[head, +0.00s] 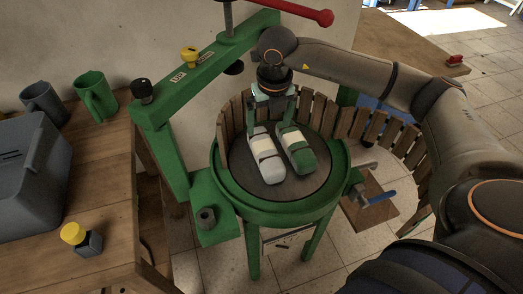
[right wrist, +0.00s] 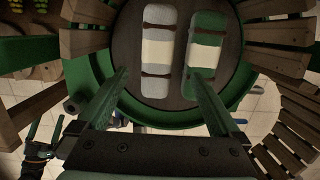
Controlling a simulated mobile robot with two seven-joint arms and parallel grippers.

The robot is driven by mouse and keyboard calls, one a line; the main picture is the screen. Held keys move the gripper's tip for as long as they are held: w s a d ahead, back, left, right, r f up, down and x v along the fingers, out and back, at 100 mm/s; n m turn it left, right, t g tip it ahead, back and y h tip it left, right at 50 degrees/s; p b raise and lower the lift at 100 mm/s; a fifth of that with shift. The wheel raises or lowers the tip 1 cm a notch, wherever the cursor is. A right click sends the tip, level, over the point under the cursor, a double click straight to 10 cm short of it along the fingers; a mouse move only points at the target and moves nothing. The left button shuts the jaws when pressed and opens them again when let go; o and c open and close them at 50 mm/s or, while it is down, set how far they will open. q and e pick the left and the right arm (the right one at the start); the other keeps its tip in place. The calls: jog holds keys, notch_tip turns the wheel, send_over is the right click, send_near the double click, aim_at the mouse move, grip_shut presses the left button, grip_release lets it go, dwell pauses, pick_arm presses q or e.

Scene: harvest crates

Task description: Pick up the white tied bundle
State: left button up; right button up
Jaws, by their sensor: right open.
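The white tied bundle (head: 265,158) lies on the round dark plate of a green press, its long side running away from my right gripper. It has a pale middle band and dark ties, and shows in the right wrist view (right wrist: 157,54). My right gripper (head: 271,121) is open and empty at the bundles' far end in the head view. In the right wrist view its fingers (right wrist: 160,82) stand apart, with the white bundle ahead between them. What looks like my left gripper (right wrist: 44,134) shows small at lower left there; its jaws are unclear.
A green tied bundle (head: 297,152) lies close beside the white one on the plate. The press's green rim (head: 270,205) and wooden slats (head: 232,112) surround them. A green beam (head: 205,70) crosses above. A table (head: 105,190) with mugs and a grey bin stands left.

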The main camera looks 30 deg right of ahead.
aim_at(265, 148)
jog(key=f, duration=0.4)
jog(key=w+f, duration=0.1)
jog(key=f, duration=0.2)
jog(key=f+b, duration=0.1)
jog(key=f, duration=0.3)
jog(key=shift+w+f, duration=0.15)
jog(key=shift+f, duration=0.2)
jog(key=shift+r, duration=0.1)
grip_shut()
